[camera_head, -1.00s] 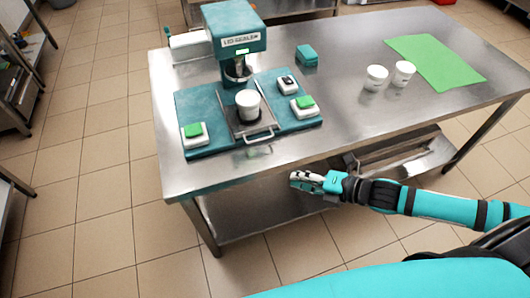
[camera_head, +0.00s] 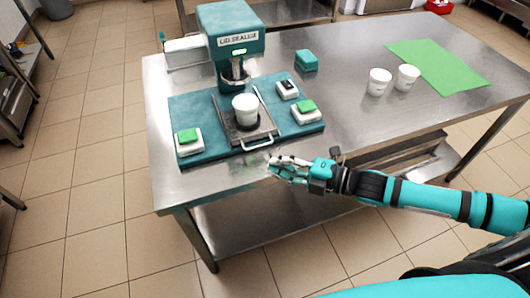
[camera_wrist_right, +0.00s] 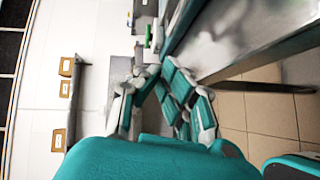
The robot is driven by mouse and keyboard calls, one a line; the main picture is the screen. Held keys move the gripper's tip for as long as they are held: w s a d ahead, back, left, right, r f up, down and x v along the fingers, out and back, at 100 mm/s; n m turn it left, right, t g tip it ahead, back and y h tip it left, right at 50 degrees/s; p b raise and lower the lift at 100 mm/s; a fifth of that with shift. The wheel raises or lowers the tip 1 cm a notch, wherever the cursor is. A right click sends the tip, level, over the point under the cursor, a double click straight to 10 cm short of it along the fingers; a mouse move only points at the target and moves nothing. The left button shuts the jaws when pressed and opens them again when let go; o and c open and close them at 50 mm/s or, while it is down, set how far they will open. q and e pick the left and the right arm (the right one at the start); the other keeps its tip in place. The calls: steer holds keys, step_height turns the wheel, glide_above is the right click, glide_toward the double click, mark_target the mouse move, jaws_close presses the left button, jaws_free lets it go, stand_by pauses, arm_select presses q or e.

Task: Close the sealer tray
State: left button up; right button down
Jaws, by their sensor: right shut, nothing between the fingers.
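The lid sealer (camera_head: 236,45) is a teal machine at the back left of the steel table. Its tray (camera_head: 234,126) is pulled out toward the front, with a metal handle (camera_head: 257,142) at its near edge. A white cup (camera_head: 245,108) sits upright in the tray, in front of the sealing head. My right gripper (camera_head: 272,167) is shut and empty, just in front of and slightly right of the handle, apart from it. It also shows in the right wrist view (camera_wrist_right: 150,75). My left gripper is not in view.
Green-topped button boxes (camera_head: 188,141) (camera_head: 305,112) flank the tray, and a box with a black switch (camera_head: 287,90) stands to its right. Two white cups (camera_head: 379,82) (camera_head: 406,77) and a green mat (camera_head: 437,64) lie farther right. The table's front edge lies below my right gripper.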

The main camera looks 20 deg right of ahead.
steer(key=w, duration=0.1)
steer(key=w+a, duration=0.1)
steer(key=w, duration=0.1)
steer(key=shift+w+a+f, duration=0.3)
steer(key=shift+a+f, duration=0.05)
steer(key=shift+a, duration=0.05)
steer(key=shift+w+f, duration=0.15)
steer(key=shift+w, duration=0.5)
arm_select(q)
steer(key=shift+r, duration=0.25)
arm_select(e)
steer(key=shift+w+f, duration=0.15)
steer(key=shift+w, duration=0.15)
